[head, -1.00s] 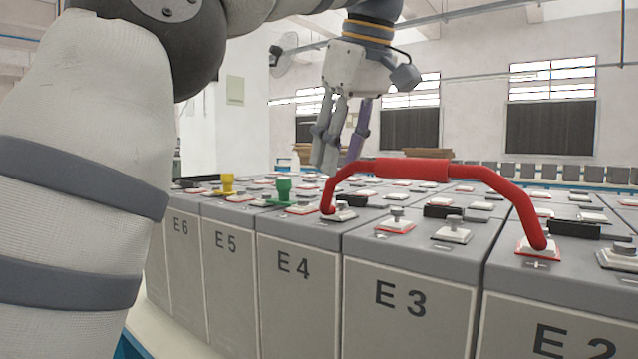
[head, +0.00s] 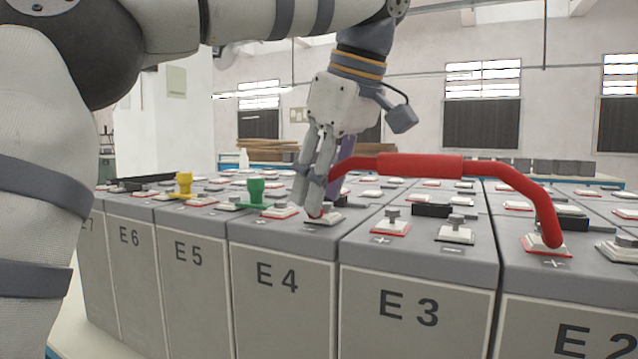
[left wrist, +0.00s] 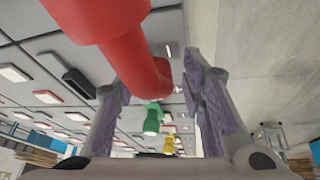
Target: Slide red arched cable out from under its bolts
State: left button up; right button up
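The red arched cable (head: 421,166) spans the battery tops from a terminal on the E4 battery (head: 283,276) to a terminal (head: 543,246) on the E2 battery (head: 575,336). Its thicker middle is raised above the E3 battery (head: 408,309). My left gripper (head: 318,208) points down at the cable's E4 end and partly hides it. In the left wrist view, the cable (left wrist: 108,30) comes in from the top and bends down between the two open finger pads (left wrist: 160,105). A gap shows beside the cable. My right gripper is not in view.
A green clip (head: 256,191) and a yellow clip (head: 184,184) stand on terminals to the left. Small bolted terminals and black bars (head: 431,210) cover the battery tops. Free air lies above the row. A wall with windows is behind.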

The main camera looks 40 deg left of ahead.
pick_arm(q)
jog(key=shift+d, duration=0.1)
grip_shut()
dwell(0.4)
jog(key=shift+s+d, duration=0.15)
jog(key=shift+s, duration=0.45)
jog(key=shift+s+d+r, duration=0.1)
jog(key=shift+s+d, duration=0.05)
jog(key=shift+s, duration=0.55)
jog(key=shift+s+d, duration=0.15)
jog(key=shift+s, duration=0.5)
jog(key=shift+f, duration=0.2)
jog(key=shift+f, duration=0.25)
